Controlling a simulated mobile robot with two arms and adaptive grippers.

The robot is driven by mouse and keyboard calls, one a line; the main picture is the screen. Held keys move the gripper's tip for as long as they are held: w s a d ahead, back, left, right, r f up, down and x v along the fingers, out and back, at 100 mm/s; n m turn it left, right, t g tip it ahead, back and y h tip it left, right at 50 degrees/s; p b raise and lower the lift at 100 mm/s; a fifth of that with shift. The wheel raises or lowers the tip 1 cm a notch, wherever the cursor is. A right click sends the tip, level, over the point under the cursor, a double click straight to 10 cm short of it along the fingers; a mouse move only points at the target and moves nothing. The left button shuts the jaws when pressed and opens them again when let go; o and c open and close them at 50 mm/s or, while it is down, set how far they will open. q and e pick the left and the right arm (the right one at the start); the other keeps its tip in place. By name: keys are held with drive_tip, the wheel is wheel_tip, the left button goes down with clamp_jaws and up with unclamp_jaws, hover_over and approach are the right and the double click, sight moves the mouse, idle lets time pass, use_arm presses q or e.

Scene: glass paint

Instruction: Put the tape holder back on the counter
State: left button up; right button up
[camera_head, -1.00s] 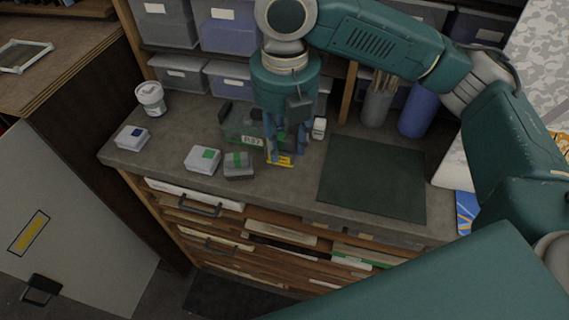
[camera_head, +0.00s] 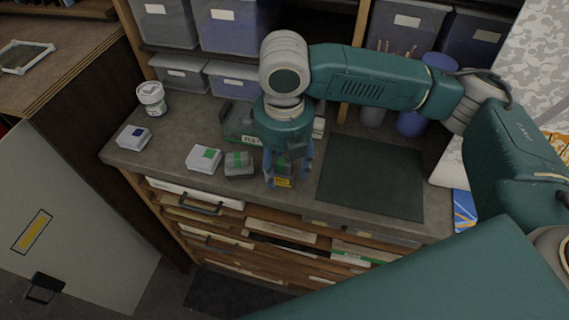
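My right gripper (camera_head: 288,180) points down over the front part of the counter (camera_head: 180,120). Its fingers stand on either side of a small dark thing with a yellow patch (camera_head: 283,183), which looks like the tape holder. They seem shut on it; the fingers hide most of it. I cannot tell whether it touches the counter or hangs just above it. My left gripper is not in view.
Beside the gripper is a grey box with a green band (camera_head: 239,163). Further left are white boxes with a green label (camera_head: 204,158) and a blue label (camera_head: 133,137). A labelled green machine (camera_head: 238,122) stands behind. A dark mat (camera_head: 372,178) lies clear on the right.

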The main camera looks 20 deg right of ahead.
sight(284, 166)
wheel_tip(284, 166, up, 12)
drive_tip(key=b, duration=0.1)
drive_tip(key=shift+s+a, duration=0.15)
drive_tip(key=shift+s, duration=0.2)
drive_tip(key=shift+f, duration=0.1)
idle(0.6)
